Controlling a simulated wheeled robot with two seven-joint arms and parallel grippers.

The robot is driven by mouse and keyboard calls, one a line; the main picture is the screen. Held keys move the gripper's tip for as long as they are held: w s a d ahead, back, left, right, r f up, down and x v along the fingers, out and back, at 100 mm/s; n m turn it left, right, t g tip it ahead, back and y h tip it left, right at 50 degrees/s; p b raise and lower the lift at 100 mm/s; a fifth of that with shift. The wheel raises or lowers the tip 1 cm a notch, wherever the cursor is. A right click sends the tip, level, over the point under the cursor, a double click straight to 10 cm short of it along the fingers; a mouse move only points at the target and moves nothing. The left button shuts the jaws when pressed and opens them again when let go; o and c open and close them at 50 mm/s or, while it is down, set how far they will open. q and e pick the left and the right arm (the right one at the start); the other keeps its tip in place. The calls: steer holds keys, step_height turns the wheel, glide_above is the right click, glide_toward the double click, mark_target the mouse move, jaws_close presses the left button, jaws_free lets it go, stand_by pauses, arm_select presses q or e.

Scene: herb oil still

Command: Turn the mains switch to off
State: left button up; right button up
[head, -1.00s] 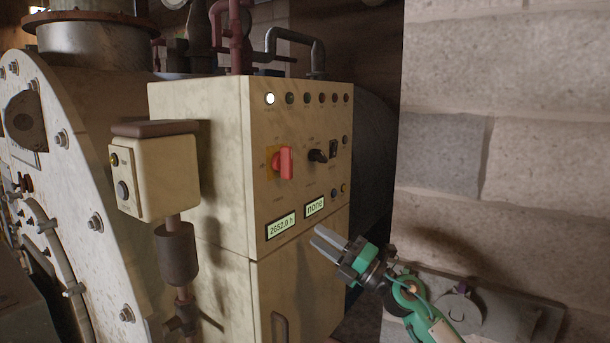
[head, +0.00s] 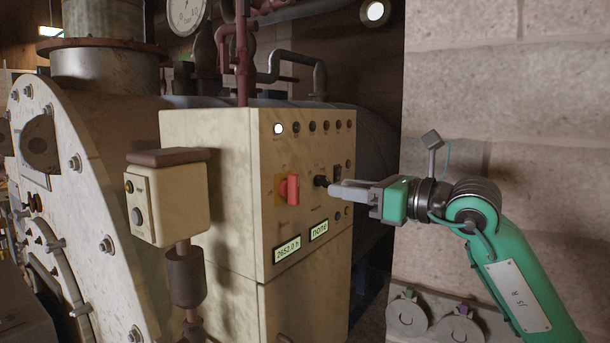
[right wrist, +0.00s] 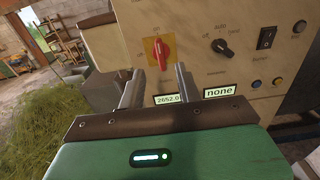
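The mains switch (head: 289,189) is a red handle on a yellow plate, on the upper front of the cream cabinet (head: 205,180). Its handle stands roughly upright. In the right wrist view the red handle (right wrist: 161,50) shows just beyond my fingertips, between their lines. My right gripper (head: 338,190) is in front of the panel, right of the red handle in the head view, pointing left toward the panel. In the right wrist view its two fingers (right wrist: 160,72) are apart with nothing between them. It appears clear of the switch. My left gripper is out of view.
A black selector knob (head: 321,181) is right of the switch, close to my fingers in the head view. A black rocker switch (right wrist: 267,38) is beyond it. Two displays (head: 287,249) sit below. A cream button box (head: 167,203) on a post stands left of the panel.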

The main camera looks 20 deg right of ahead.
mark_target(299, 181)
steer(key=p+x, duration=0.3)
steer(key=x, duration=0.6)
steer(key=shift+w+a, duration=0.2)
steer(key=shift+a, duration=0.1)
jaws_close()
